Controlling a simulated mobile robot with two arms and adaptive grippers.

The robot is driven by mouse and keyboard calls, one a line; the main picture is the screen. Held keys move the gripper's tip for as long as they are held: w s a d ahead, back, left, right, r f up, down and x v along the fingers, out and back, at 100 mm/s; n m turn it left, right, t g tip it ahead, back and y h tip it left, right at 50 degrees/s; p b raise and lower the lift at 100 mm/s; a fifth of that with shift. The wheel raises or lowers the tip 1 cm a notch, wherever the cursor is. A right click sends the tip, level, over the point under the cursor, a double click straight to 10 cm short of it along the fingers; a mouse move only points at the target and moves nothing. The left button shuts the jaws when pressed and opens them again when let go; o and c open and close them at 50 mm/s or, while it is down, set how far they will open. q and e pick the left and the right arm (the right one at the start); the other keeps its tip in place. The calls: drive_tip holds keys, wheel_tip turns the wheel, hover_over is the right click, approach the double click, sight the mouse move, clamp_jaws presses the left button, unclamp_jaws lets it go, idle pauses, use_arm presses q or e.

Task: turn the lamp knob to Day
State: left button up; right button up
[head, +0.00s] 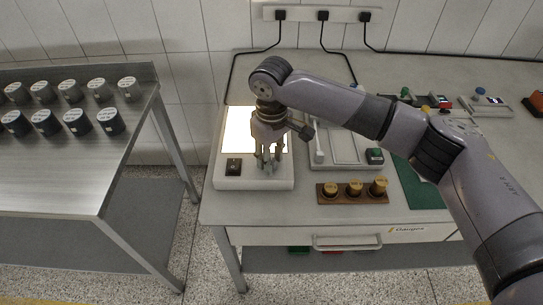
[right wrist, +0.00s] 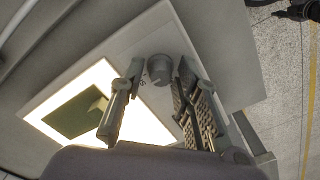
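In the right wrist view, the round grey knob (right wrist: 159,69) shows between the two fingertips of my right gripper (right wrist: 159,75). The fingers are apart, one on each side of it; I cannot tell whether they touch it. Small marks beside the knob are unreadable.
A dark green square (right wrist: 75,112) shows on the lit panel. A wooden block with brass weights (head: 354,198) and a grey tray-like device (head: 338,150) stand to the right. A steel table (head: 60,180) with several black cylinders stands left, across a gap.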

use_arm(q)
drive_tip(key=shift+w, duration=0.3)
use_arm(e)
clamp_jaws()
drive_tip(key=shift+r+n+p, duration=0.15)
drive_tip(key=shift+n+p, duration=0.25)
drive_tip(key=shift+p, duration=0.3)
drive_tip(key=n+p, duration=0.3)
drive_tip(key=shift+r+p, duration=0.1)
drive_tip(key=shift+p, duration=0.2)
drive_tip(key=n+p, duration=0.2)
drive_tip(key=n, duration=0.1)
drive_tip(key=shift+n+p, duration=0.3)
drive_tip(key=n+p, duration=0.1)
drive_tip(key=n, duration=0.1)
drive_tip(key=shift+n, duration=0.4)
drive_tip(key=n, duration=0.1)
drive_tip(key=n+p, duration=0.1)
drive_tip(key=shift+f+n, duration=0.2)
drive_tip(key=shift+n, duration=0.1)
use_arm(q)
wheel_tip(320, 180, up, 10)
drive_tip(key=p, duration=0.1)
drive_tip(key=shift+r, duration=0.25)
use_arm(e)
drive_tip(key=n, duration=0.5)
